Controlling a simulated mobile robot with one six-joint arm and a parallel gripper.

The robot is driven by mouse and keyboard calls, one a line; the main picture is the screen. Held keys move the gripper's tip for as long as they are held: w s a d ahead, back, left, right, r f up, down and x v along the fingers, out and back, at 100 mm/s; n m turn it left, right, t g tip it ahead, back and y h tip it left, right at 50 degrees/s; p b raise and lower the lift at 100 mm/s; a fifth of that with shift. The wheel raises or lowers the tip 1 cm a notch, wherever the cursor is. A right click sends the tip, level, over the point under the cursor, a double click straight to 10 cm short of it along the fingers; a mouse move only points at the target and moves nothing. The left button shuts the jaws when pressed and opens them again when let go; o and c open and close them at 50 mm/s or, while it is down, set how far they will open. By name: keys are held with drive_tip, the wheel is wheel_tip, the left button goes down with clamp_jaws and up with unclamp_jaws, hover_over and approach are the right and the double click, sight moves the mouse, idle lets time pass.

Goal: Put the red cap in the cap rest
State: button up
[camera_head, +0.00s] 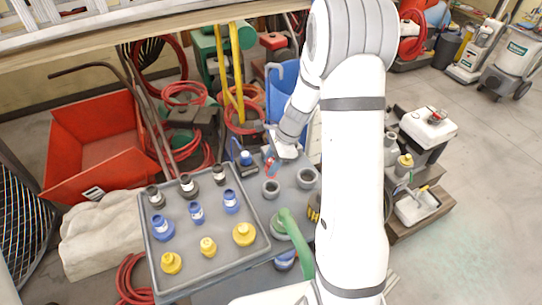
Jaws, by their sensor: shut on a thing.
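My gripper (273,159) is at the end of the white arm, low over the far part of the grey surface right of the tray. It is shut on a small red thing, which I take to be the red cap (270,168). The cap is small and partly hidden by the fingers, and I cannot tell whether it touches the surface. Two round grey open-topped holders stand nearby: a smaller one (271,189) just in front of the gripper and a larger one (307,178) to its right. I cannot tell which, if either, is the cap rest.
A grey tray (212,262) with several dark, blue and yellow capped pieces lies at left. A blue-topped piece (246,158) stands just left of the gripper. A green handle (297,243) rises in front. A white box (428,128) with a red item stands at right.

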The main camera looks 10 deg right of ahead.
drive_tip(key=shift+f+b, duration=1.9)
drive_tip(key=shift+f, duration=0.45)
drive_tip(key=shift+r, duration=0.15)
drive_tip(key=shift+f+b, duration=1.3)
drive_tip(key=shift+f, duration=0.85)
drive_tip(key=o, duration=1.1)
drive_tip(key=shift+c, duration=0.2)
drive_tip(key=v, duration=0.8)
